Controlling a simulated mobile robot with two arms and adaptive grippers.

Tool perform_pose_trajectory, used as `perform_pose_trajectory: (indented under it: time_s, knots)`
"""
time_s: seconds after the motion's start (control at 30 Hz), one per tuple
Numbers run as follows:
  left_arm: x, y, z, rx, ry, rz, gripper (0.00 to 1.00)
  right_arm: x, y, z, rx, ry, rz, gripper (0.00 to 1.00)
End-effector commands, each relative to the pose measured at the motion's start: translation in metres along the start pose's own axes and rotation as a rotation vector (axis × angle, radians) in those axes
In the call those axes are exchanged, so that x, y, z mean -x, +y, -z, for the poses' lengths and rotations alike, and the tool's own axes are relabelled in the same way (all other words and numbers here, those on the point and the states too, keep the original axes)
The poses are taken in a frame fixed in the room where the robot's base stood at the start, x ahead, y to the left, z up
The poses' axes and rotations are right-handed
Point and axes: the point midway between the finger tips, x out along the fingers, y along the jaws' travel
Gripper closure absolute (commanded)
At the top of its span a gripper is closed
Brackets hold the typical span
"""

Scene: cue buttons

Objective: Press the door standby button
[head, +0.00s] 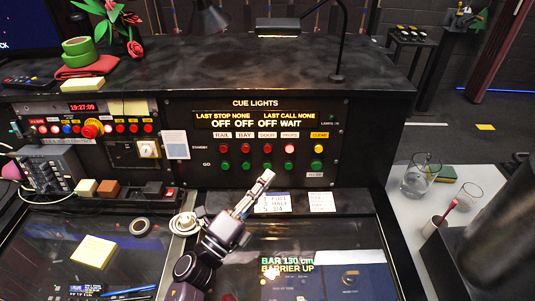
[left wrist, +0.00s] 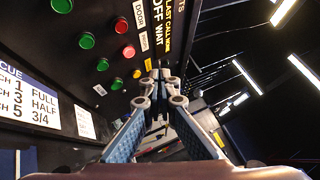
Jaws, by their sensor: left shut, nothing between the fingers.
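The black CUE LIGHTS panel (head: 180,185) faces me, with a STANDBY row above a GO row. The door standby button (head: 266,149) is a dark red dome under the DOOR label; it also shows in the left wrist view (left wrist: 121,25). The display (head: 258,119) reads OFF OFF OFF WAIT. My left gripper (head: 267,174) is shut and empty, its tip overlapping the area just below the green door button (head: 267,167). In the left wrist view the closed fingertips (left wrist: 161,76) lie right of the buttons, apparently apart from the panel. My right gripper is not in view.
The red PROPS standby button (head: 290,149) looks brightly lit. Rail and bay buttons sit to the left, an amber CLEAR button (head: 319,149) to the right. A desk lamp (head: 338,76) stands above the panel. Glasses (head: 416,182) stand on the white table at right.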

Motion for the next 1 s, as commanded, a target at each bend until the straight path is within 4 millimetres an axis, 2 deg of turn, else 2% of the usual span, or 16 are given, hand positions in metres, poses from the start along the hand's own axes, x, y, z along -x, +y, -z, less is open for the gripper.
perform_pose_trajectory:
  time_s: [0.37,1.0]
  knots:
    - [-0.003,0.002,-0.002,-0.001,0.0,0.001,1.0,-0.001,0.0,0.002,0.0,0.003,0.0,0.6]
    - [-0.055,0.042,-0.04,-0.001,0.001,0.001,1.0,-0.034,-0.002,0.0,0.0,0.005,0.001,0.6]
